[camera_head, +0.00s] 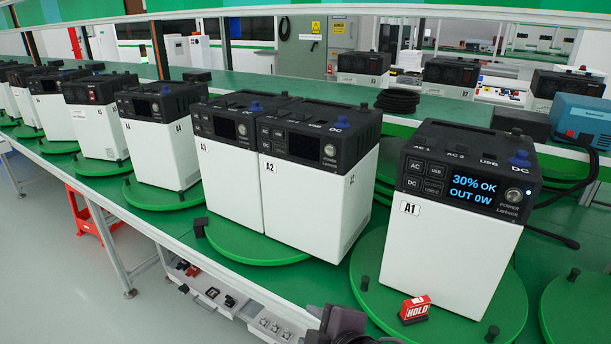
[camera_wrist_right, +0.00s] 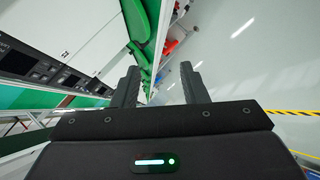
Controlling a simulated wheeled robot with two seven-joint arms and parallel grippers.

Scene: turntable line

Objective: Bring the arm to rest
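My right gripper (camera_head: 338,322) shows as a dark shape at the bottom edge of the head view, in front of the green bench and left of the A1 turntable. In the right wrist view its two black fingers (camera_wrist_right: 160,82) stand apart with nothing between them, so it is open and empty. Beyond the fingers are turntable edges and the grey floor. It touches nothing that I can see. Most of the right arm is out of view. My left gripper is not in view.
White power unit A1 (camera_head: 448,250), its screen reading "30% OK OUT 0W", stands on a green turntable (camera_head: 372,292). A red HOLD block (camera_head: 415,308) lies before it. Unit A2 (camera_head: 300,205) and several others line the bench leftward. Grey floor (camera_head: 60,290) is open at lower left.

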